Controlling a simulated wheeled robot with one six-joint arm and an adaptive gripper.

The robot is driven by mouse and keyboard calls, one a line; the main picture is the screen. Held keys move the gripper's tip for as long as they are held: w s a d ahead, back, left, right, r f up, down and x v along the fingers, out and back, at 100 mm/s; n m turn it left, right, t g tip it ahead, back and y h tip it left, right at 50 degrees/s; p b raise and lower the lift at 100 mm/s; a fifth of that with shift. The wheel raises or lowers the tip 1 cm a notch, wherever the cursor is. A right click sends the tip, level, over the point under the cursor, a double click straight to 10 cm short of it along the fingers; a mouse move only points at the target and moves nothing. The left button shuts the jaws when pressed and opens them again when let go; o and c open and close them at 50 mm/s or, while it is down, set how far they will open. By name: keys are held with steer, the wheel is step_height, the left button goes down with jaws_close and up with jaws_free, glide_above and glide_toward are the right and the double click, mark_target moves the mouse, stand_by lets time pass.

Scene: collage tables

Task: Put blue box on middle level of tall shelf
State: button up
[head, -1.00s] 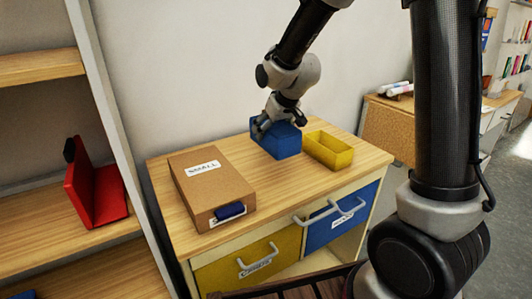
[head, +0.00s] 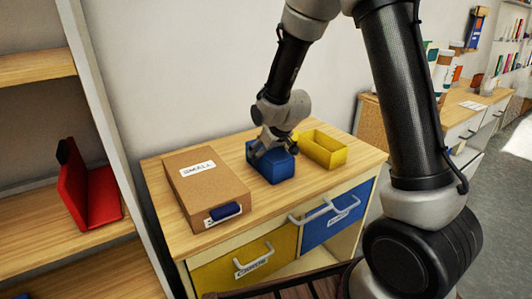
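The blue box (head: 272,168) is a small open-topped box on the wooden top of a cabinet (head: 302,197), between a cardboard box and a yellow box. My gripper (head: 270,144) is at the blue box, reaching down to its top rim. Its fingers are small in the picture and partly merge with the box, so I cannot tell whether they have closed on the rim. The tall shelf (head: 90,100) stands at the left, with wooden boards; its middle board (head: 70,245) holds a red object.
The red object (head: 98,205) takes up part of the shelf board; bare wood shows in front of it. The cardboard box (head: 205,185) labelled "SMALL" and the yellow box (head: 325,150) flank the blue box closely. A second desk (head: 468,115) stands at the back right.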

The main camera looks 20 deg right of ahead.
steer(key=o, duration=0.3)
steer(key=shift+o, duration=0.2)
